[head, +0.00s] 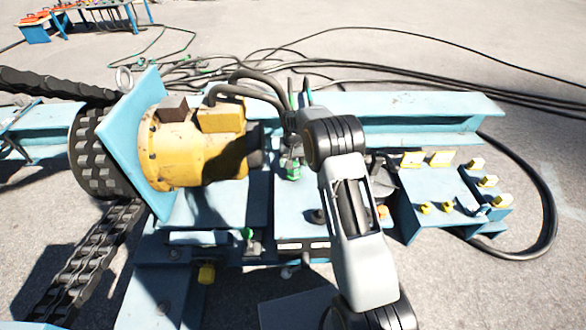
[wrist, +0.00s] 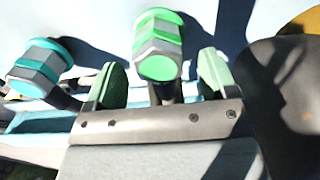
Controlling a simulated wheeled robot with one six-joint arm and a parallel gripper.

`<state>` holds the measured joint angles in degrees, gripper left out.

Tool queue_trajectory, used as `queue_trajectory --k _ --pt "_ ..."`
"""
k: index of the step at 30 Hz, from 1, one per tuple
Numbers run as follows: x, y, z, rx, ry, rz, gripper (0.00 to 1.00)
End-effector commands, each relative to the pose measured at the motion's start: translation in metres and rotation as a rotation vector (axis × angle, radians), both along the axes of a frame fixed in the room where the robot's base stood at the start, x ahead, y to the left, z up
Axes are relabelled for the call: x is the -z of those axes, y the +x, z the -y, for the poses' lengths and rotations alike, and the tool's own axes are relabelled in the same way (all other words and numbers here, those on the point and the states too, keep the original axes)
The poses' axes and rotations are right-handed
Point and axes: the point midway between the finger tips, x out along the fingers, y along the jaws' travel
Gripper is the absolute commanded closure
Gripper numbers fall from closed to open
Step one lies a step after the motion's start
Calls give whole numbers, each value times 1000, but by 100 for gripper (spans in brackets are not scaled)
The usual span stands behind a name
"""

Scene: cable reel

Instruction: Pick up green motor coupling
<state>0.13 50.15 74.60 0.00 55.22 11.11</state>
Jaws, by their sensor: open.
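The green motor coupling (wrist: 158,48), a ribbed grey and bright green cylinder, stands at the upper middle of the wrist view. Whether the coupling lies fully between the fingers in depth, I cannot tell. In the head view a small green part (head: 293,170) shows beside my arm's dark joint; it may be the same coupling. My arm hides much of that area.
A grey and teal coupling (wrist: 40,66) lies left of my gripper in the wrist view. In the head view a yellow motor (head: 190,150) stands left of my arm. A blue panel with yellow fittings (head: 436,200) is at right. Black cables (head: 400,85) lie behind.

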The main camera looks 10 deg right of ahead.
Motion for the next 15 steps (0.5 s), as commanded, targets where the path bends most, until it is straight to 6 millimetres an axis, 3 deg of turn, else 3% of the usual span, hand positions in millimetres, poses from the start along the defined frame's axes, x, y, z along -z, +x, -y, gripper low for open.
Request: queue_trajectory --k 1,6,14,15 --pt "11 -1 0 0 0 -3 21" --pt "32 -1 0 0 0 -2 21" --pt "34 0 1 0 0 0 21" --pt "34 0 1 0 0 0 25"
